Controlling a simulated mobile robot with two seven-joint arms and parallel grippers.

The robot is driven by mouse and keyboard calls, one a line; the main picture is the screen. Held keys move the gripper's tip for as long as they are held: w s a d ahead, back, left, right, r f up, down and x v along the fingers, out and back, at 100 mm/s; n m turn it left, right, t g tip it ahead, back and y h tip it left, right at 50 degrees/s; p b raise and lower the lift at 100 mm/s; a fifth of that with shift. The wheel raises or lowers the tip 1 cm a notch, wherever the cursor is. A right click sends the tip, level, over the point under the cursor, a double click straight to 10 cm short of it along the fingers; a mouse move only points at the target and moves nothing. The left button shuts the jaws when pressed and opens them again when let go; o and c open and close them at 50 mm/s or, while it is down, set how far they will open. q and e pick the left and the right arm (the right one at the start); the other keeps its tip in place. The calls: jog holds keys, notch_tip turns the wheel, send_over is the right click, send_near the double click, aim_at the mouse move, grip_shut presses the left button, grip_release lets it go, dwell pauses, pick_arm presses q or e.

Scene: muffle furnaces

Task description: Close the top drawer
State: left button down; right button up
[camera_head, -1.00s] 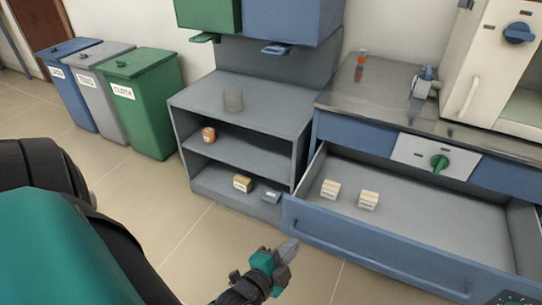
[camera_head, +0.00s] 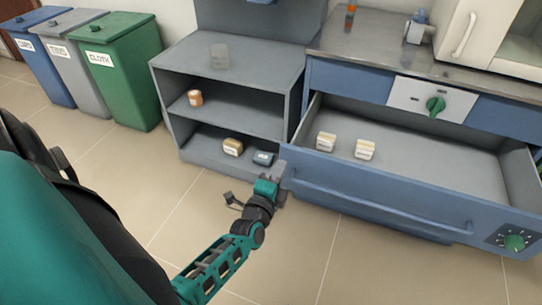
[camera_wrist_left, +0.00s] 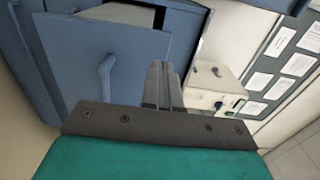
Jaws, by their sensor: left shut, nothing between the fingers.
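The top drawer (camera_head: 380,200) has a blue front with a long bar handle and stands pulled out below the counter. Two small white-and-tan boxes (camera_head: 326,141) (camera_head: 365,149) lie inside it near its left end. My left gripper (camera_head: 276,184) is at the left end of the drawer front; whether it touches is not clear. In the left wrist view its fingers (camera_wrist_left: 162,86) are shut and empty, just right of a blue panel with a handle (camera_wrist_left: 106,76). My right gripper is not in view.
A grey open shelf (camera_head: 225,88) with small items stands left of the drawer. A panel with a green knob (camera_head: 435,104) is above the drawer, and a dial panel (camera_head: 513,242) is at lower right. Bins (camera_head: 118,72) stand at far left. The floor in front is clear.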

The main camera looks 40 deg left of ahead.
aim_at(289, 152)
pick_arm(q)
jog(key=b+x, duration=0.1)
jog(key=x, duration=0.2)
jog(key=shift+w+a+f+b, duration=0.1)
jog(key=shift+w+b, duration=0.2)
jog(key=shift+b, duration=0.05)
jog(key=shift+w+a, duration=0.1)
jog(key=shift+w, duration=0.2)
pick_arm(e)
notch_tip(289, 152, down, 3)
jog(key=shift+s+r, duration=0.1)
pick_arm(q)
jog(key=shift+w, duration=0.1)
